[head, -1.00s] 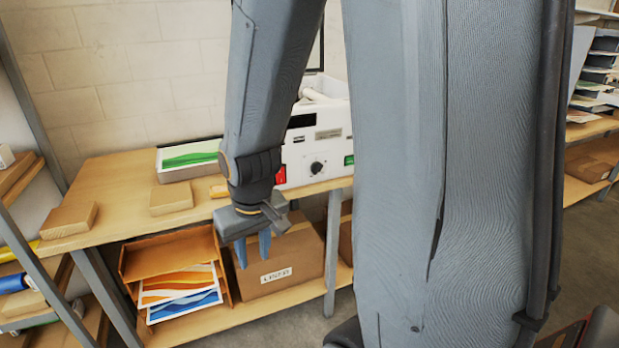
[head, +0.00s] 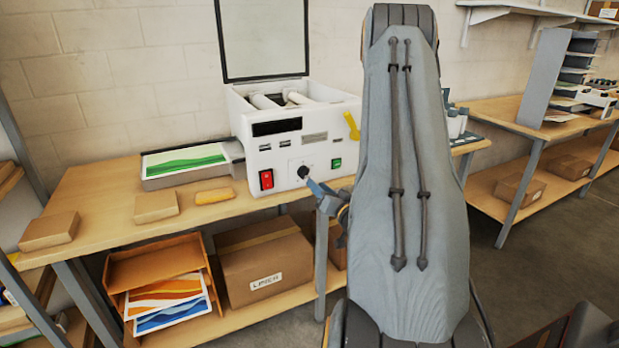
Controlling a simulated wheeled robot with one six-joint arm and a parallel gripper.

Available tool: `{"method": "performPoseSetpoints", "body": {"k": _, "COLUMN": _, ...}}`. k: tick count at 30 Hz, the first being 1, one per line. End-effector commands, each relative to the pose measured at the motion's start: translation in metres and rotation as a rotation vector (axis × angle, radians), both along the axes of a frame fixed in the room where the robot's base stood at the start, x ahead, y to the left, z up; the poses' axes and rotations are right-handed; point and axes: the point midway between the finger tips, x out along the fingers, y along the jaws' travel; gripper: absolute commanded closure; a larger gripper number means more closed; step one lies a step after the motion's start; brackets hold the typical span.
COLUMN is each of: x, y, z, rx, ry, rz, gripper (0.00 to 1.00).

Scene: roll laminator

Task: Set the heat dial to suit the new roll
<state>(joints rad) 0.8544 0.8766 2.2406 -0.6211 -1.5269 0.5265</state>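The white laminator (head: 345,120) stands on the bench. Its black heat dial (head: 304,172) is on the front panel, between a red switch (head: 266,179) and a green button (head: 336,163). The dial's setting is too small to read. My gripper (head: 316,189) is just below and to the right of the dial, with its blue-grey fingers pointing up-left towards it. I cannot tell whether they touch the dial or how far apart they are. Pale rolls (head: 264,101) show in the laminator's open top. My arm hides the laminator's right end.
The dark-framed lid (head: 223,45) stands raised behind. A yellow lever (head: 351,126) is on the laminator's front. A tray with a green print (head: 186,160), a yellow block (head: 214,196) and brown blocks (head: 155,207) lie left on the bench. Cartons (head: 250,265) sit on the shelf below.

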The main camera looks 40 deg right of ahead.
Motion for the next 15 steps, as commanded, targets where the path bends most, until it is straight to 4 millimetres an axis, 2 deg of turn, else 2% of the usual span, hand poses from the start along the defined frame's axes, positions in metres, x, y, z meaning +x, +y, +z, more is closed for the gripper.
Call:
{"method": "performPoseSetpoints", "body": {"k": 5, "x": 0.006, "y": -0.006, "z": 0.003, "rx": 0.006, "ry": -0.030, "rz": -0.001, "gripper": 0.71}}
{"method": "performPoseSetpoints", "body": {"k": 15, "x": 0.056, "y": -0.017, "z": 0.003, "rx": 0.005, "ry": -0.028, "rz": -0.001, "gripper": 0.71}}
